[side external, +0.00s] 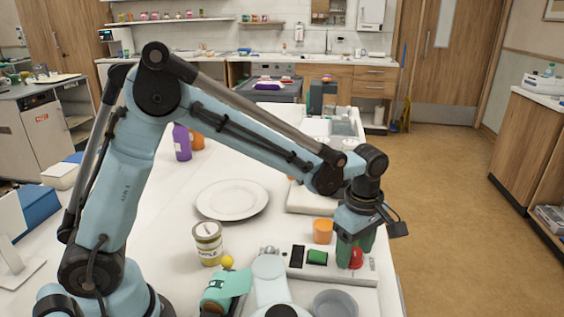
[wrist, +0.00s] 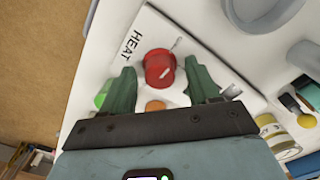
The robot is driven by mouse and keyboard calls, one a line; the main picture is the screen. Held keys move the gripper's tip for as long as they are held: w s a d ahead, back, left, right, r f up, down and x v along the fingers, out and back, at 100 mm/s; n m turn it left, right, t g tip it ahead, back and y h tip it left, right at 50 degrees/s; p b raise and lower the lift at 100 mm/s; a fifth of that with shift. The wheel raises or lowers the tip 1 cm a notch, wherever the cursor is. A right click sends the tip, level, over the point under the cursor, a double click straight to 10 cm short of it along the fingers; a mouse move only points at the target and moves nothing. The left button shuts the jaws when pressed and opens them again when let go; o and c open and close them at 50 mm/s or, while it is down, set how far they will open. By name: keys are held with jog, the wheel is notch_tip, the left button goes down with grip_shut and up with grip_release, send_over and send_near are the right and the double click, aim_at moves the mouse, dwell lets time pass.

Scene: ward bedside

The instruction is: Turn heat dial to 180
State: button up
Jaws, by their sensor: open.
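The red heat dial (wrist: 158,66) sits on a white panel (wrist: 148,24) beside the printed word HEAT (wrist: 130,46). A pale pointer line shows on the dial, and a pale mark lies near its rim. No number for 180 is readable. My gripper (wrist: 159,72) is open, with one green finger on each side of the dial; I cannot tell whether they touch it. In the side external view, my gripper (side external: 356,244) points down over the panel's right end, and the red dial (side external: 356,259) shows partly between the fingers.
A grey bowl (side external: 335,304) is in front.

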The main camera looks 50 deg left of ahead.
jog(key=c, duration=1)
jog(key=shift+c, duration=0.2)
